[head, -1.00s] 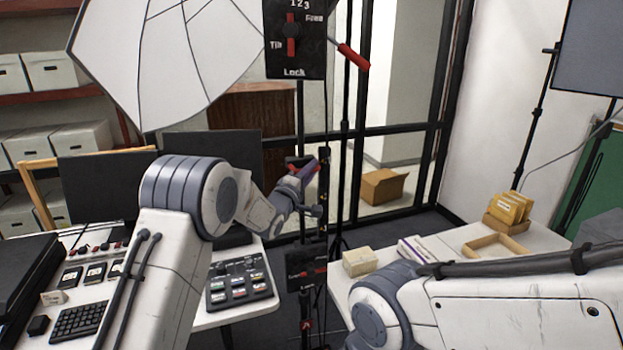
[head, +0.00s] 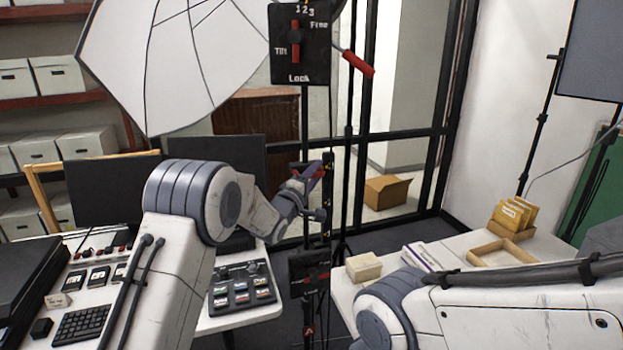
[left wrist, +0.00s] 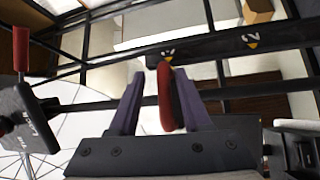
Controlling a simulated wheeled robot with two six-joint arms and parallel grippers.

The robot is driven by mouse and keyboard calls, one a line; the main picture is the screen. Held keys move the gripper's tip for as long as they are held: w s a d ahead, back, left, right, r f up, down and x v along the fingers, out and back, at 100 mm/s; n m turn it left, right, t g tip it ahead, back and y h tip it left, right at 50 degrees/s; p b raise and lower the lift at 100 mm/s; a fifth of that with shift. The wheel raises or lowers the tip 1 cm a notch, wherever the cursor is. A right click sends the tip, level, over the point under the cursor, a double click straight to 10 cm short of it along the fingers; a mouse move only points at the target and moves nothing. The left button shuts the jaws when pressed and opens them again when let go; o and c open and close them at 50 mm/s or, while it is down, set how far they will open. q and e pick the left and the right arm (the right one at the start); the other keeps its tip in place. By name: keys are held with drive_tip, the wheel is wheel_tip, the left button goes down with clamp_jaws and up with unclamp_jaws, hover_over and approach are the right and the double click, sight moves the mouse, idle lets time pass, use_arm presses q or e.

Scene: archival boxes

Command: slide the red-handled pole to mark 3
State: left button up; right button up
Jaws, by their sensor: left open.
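My left gripper (head: 314,174) is in front of the dark upright pole (head: 326,222) in the middle of the head view. In the left wrist view my left gripper (left wrist: 160,82) has its two purple fingers apart, with the red handle (left wrist: 167,98) between them. I see a gap on the handle's left; its right side lies close to the right finger. Behind it a black bar (left wrist: 212,47) carries yellow marks; the nearer one (left wrist: 167,55) looks like a 2, and the other (left wrist: 251,41) is too blurred to read. My right gripper is out of view.
A black panel (head: 284,70) lettered 1 2 3, Free, Tilt and Lock has a red lever (head: 295,38). A second red handle (head: 358,64) sticks out beside it. A lower black box (head: 309,272) hangs between two tables. A white umbrella (head: 170,75) fills the upper left.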

use_arm(q)
drive_tip(key=b+v, duration=0.4)
drive_tip(key=v, duration=0.6)
drive_tip(key=shift+s, duration=0.15)
drive_tip(key=s+d+f+m+g+y, duration=0.25)
drive_tip(key=s+f+m+g, duration=0.2)
drive_tip(key=s, duration=0.45)
drive_tip(key=s+d+f+m+g+y, duration=0.25)
drive_tip(key=s+f+m+g, duration=0.2)
drive_tip(key=s, duration=0.35)
drive_tip(key=s+a+f+m+g, duration=0.1)
drive_tip(key=s+m+g, duration=0.2)
drive_tip(key=s, duration=0.6)
drive_tip(key=s+a+f+m+g+y, duration=0.1)
drive_tip(key=s+f+m+g, duration=0.1)
drive_tip(key=s, duration=0.7)
drive_tip(key=s+a+f+m+g+y, duration=0.1)
drive_tip(key=s+a+f+m+g, duration=0.1)
drive_tip(key=s, duration=0.7)
drive_tip(key=m+g, duration=0.1)
drive_tip(key=m, duration=0.1)
drive_tip(key=shift+s+f+m+g, duration=0.15)
drive_tip(key=shift+m+g, duration=0.25)
